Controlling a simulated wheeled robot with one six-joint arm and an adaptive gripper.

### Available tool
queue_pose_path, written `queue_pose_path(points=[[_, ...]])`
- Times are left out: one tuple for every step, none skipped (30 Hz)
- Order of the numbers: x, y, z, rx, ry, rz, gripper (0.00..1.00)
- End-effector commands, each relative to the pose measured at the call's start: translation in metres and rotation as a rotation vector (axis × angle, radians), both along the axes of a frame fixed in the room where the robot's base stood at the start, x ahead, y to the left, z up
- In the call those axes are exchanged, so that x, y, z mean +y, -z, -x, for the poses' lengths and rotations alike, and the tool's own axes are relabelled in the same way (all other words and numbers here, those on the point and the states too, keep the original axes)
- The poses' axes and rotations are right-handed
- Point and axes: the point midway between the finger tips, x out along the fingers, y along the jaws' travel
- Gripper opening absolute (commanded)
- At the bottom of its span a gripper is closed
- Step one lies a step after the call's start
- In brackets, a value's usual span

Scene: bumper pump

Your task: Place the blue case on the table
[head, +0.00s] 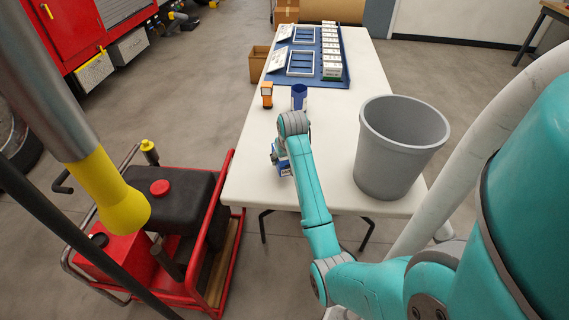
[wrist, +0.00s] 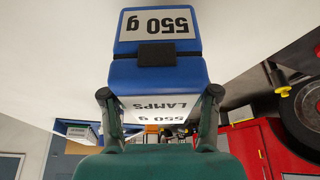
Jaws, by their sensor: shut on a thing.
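The blue case (wrist: 157,72) has white labels reading "550 g" and "LAMPS" and a black clasp. In the wrist view it sits between the two fingers of my gripper (wrist: 160,95), which is shut on it. In the head view the blue case (head: 284,170) shows at the end of my arm, partly hidden by it, over the near left part of the white table (head: 325,160). I cannot tell whether its underside touches the table.
A grey bin (head: 398,150) stands on the table to the right. A dark blue holder (head: 299,97) and an orange device (head: 267,94) stand farther back, before a blue tray (head: 313,82). A red-framed machine (head: 160,220) stands on the floor at left.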

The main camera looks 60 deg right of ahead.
Motion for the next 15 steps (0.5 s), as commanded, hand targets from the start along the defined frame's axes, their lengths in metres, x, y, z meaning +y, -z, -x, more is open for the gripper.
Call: queue_pose_path(points=[[0.0, 0.002, 0.0, -0.001, 0.0, 0.001, 0.0], [0.0, 0.003, 0.0, -0.001, 0.0, 0.001, 0.0], [0.0, 0.006, 0.0, 0.0, 0.0, 0.0, 0.0], [0.0, 0.009, 0.0, 0.0, 0.0, 0.0, 0.0], [0.0, 0.013, 0.0, -0.001, 0.0, 0.001, 0.0], [0.0, 0.018, 0.0, 0.0, 0.0, 0.0, 0.0], [0.0, 0.022, 0.0, 0.0, 0.0, 0.0, 0.0], [0.0, 0.026, 0.0, 0.0, 0.0, 0.0, 0.0], [0.0, 0.031, 0.0, 0.001, 0.0, -0.001, 0.0], [0.0, 0.034, 0.0, 0.001, 0.0, -0.001, 0.0], [0.0, 0.036, 0.0, -0.001, 0.0, 0.001, 0.0], [0.0, 0.037, 0.0, -0.001, 0.0, 0.001, 0.0], [0.0, 0.038, 0.0, -0.002, 0.0, 0.002, 0.0], [0.0, 0.037, -0.001, -0.002, 0.0, 0.002, 0.0], [0.0, 0.037, -0.001, -0.003, 0.0, 0.003, 0.0]])
